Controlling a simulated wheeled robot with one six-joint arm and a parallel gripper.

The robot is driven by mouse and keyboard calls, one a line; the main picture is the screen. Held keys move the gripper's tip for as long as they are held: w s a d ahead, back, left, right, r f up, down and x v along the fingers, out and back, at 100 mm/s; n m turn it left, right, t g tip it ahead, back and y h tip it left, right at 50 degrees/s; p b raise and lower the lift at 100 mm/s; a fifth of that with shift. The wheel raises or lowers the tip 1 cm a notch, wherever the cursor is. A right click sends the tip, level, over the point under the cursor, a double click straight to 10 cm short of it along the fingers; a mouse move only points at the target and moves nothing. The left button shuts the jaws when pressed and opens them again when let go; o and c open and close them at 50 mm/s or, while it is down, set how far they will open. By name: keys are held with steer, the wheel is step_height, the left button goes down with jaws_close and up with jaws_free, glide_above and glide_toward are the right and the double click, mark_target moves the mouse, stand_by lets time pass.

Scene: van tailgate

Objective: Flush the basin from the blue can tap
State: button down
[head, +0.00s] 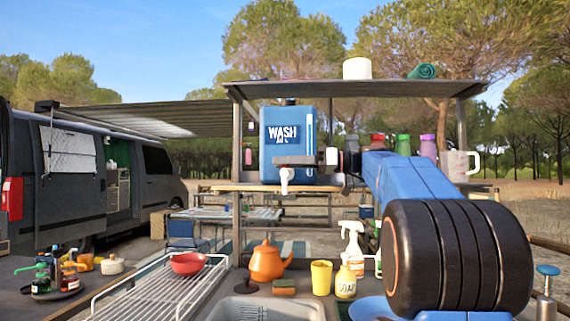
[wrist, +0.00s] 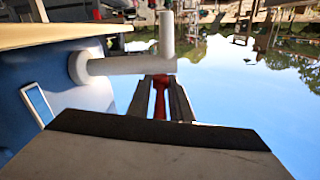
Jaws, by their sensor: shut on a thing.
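The blue can (head: 272,120), marked WASH, stands on the shelf behind the basin. Its white tap (head: 286,175) sticks out low on its front, spout pointing down. My gripper (head: 295,160) is at the tap, just above the spout. In the wrist view, which looks upside down, the white tap (wrist: 120,66) comes out of the can, and my gripper (wrist: 161,82) is shut on the tap's red lever (wrist: 160,98). No water stream can be made out. The steel basin (head: 225,309) is at the bottom centre; only its far part shows, with a grey rack inside.
An orange kettle (head: 267,262), a yellow cup (head: 321,277), a soap bottle (head: 346,283) and a spray bottle (head: 352,245) stand behind the basin. A red bowl (head: 187,263) sits on the wire rack (head: 150,290) at left. A white jug (head: 458,165) is on the shelf at right.

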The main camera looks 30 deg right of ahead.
steer(key=m+t+h, duration=0.2)
steer(key=h, duration=0.1)
steer(key=m+t+h, duration=0.3)
steer(key=shift+s+a, duration=0.1)
steer(key=shift+a, duration=0.05)
steer(key=m+t+h, duration=0.2)
steer(key=m+h, duration=0.1)
steer(key=h, duration=0.1)
steer(key=shift+h, duration=0.4)
steer(key=shift+m+t+h, duration=0.3)
steer(key=shift+m+h, duration=0.8)
steer(key=shift+h, duration=0.4)
steer(key=shift+m+h, duration=0.5)
steer(key=shift+h, duration=0.3)
steer(key=c, duration=1.8)
jaws_free()
steer(key=shift+c, duration=0.2)
